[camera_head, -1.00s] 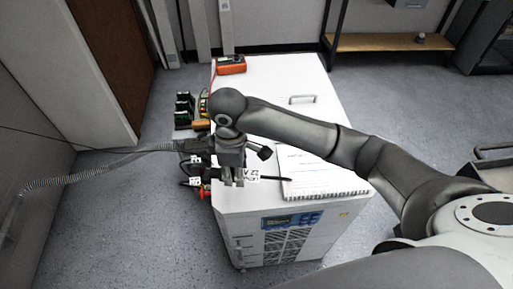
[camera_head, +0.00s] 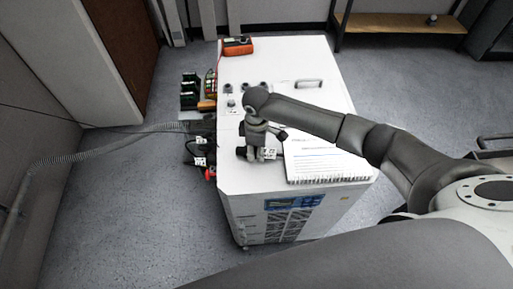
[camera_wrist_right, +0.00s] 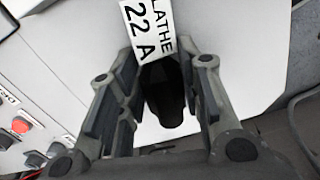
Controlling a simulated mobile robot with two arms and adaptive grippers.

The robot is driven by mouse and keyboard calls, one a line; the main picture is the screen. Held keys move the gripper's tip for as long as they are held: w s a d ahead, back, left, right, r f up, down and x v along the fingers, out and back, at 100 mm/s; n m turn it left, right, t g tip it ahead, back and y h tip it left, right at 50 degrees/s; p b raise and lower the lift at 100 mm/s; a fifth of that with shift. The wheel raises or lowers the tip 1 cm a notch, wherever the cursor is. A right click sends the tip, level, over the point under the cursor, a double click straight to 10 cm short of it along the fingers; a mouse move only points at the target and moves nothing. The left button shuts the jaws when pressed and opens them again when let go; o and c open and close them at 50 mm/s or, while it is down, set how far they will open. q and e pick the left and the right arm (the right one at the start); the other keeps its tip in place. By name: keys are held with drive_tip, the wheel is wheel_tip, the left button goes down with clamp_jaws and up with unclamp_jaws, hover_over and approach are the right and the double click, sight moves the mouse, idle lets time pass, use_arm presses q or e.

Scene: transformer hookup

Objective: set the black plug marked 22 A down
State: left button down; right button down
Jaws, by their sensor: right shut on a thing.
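The black plug marked 22 A (camera_wrist_right: 163,95) sits between the fingers of my right gripper (camera_wrist_right: 163,78) in the right wrist view. Its white tag (camera_wrist_right: 147,30) reads LATHE 22 A. In the head view my right gripper (camera_head: 257,157) points down over the white cabinet top (camera_head: 233,180), near its left edge, with the tag (camera_head: 268,154) beside the fingers. The gripper is shut on the plug. I cannot tell whether the plug touches the top. My left gripper is not in view.
An orange meter (camera_head: 237,46) is at the far left corner. Other tagged black plugs (camera_head: 199,150) and a grey hose (camera_head: 95,148) are along the cabinet's left side.

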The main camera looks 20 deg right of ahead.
sight(256, 150)
drive_tip(key=shift+f, duration=0.1)
drive_tip(key=c, duration=1)
unclamp_jaws()
drive_tip(key=shift+r, duration=0.2)
wheel_tip(256, 150, up, 12)
drive_tip(key=b, duration=0.1)
drive_tip(key=shift+b, duration=0.4)
drive_tip(key=shift+a+f, duration=0.1)
